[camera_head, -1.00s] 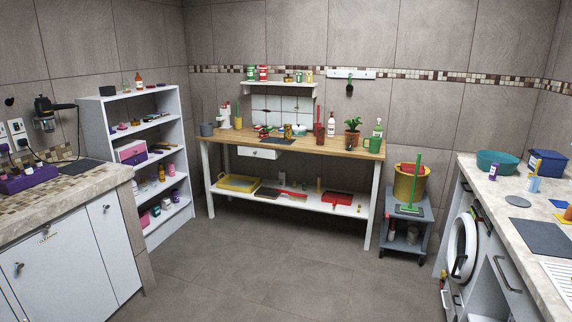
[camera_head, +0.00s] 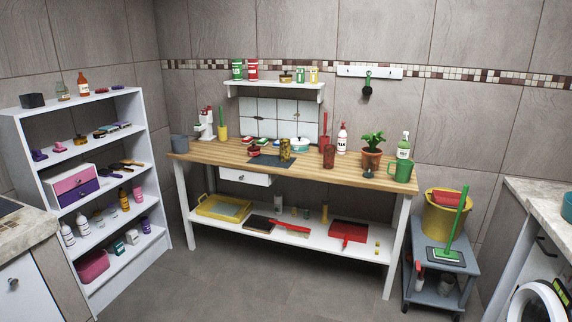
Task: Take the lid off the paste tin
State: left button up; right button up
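Neither of my grippers is in view. I cannot tell for sure which item is the paste tin, as labels are too small to read. On the wooden workbench (camera_head: 225,153), a low red item (camera_head: 254,151) sits left of centre, with a gold-brown item (camera_head: 285,149) to its right by a dark mat (camera_head: 272,160). A white and teal round pot (camera_head: 300,145) stands behind the mat. On the wall shelf (camera_head: 270,84) stand a green tin (camera_head: 238,71), a red tin (camera_head: 253,70) and a low gold-coloured tin with a dark top (camera_head: 286,77).
A white shelf unit (camera_head: 152,190) with several bottles and boxes stands left. A grey trolley (camera_head: 440,285) with a yellow bucket (camera_head: 440,217) stands right of the workbench. Counters edge both sides. The grey floor (camera_head: 250,285) before the workbench is clear.

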aim_at(254, 148)
jog(key=i, duration=2.15)
